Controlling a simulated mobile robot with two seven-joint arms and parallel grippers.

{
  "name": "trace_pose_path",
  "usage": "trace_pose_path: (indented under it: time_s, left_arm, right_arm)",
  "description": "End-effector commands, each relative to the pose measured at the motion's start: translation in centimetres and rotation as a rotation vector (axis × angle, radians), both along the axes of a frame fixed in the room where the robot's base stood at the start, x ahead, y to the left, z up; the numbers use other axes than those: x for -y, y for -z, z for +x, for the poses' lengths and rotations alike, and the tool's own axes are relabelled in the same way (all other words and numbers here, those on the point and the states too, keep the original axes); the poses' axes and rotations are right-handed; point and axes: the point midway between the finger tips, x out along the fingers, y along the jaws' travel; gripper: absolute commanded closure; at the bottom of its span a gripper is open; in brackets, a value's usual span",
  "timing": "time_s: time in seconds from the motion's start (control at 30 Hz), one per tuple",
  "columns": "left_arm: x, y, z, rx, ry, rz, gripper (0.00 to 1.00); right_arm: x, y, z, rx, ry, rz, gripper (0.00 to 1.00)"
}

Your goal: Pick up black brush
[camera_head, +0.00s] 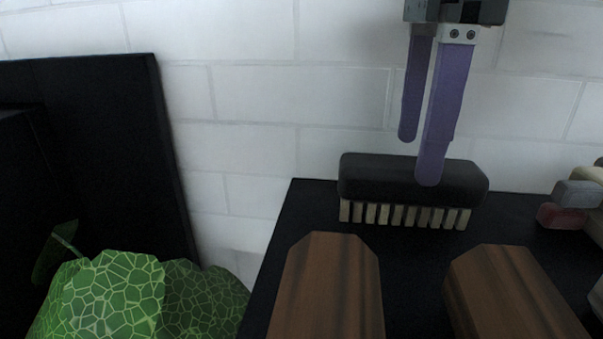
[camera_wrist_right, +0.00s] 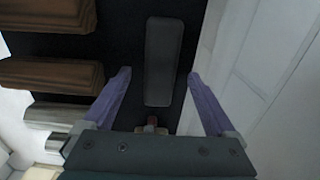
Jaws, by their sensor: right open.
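The black brush (camera_head: 385,178) lies bristles down on a black tabletop (camera_head: 408,250), near the white wall. Its pale bristles show along its lower edge in the head view. My right gripper (camera_head: 418,160) is open above the brush, with one purple finger in front of it and the other farther back. In the right wrist view the brush (camera_wrist_right: 163,60) runs lengthwise between the two spread fingertips of the gripper (camera_wrist_right: 158,72), with a gap on each side. Whether a finger touches the brush cannot be told. My left gripper is not in view.
Two brown wooden blocks (camera_head: 328,285) (camera_head: 510,290) stand in front of the brush. Grey and red items (camera_head: 556,215) sit at the right. A white brick wall (camera_head: 290,90) is close behind the brush. A green patterned object (camera_head: 100,295) is at lower left.

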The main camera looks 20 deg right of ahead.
Motion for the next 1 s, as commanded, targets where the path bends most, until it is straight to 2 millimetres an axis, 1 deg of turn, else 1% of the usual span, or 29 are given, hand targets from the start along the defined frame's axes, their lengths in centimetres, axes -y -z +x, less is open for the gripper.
trace_pose_path:
  time_s: [0.03,0.1,0.2,0.27,0.47,1.0]
  left_arm:
    - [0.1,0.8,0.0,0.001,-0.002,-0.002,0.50]
    - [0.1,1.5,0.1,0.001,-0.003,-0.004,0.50]
    - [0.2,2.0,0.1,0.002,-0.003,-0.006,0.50]
    - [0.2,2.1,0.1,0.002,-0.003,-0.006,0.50]
    - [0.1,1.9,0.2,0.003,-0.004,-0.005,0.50]
    - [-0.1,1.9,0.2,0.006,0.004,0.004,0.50]
  right_arm:
    - [0.0,1.2,0.0,-0.004,0.001,0.000,0.09]
    - [0.0,2.5,0.0,-0.004,0.001,-0.001,0.09]
    - [0.0,3.9,0.0,-0.004,0.001,-0.001,0.09]
    - [0.0,4.2,0.0,-0.003,0.001,-0.001,0.09]
    - [0.0,4.1,0.1,-0.001,0.000,0.000,0.09]
    - [0.0,4.1,0.1,-0.001,0.000,0.000,0.70]
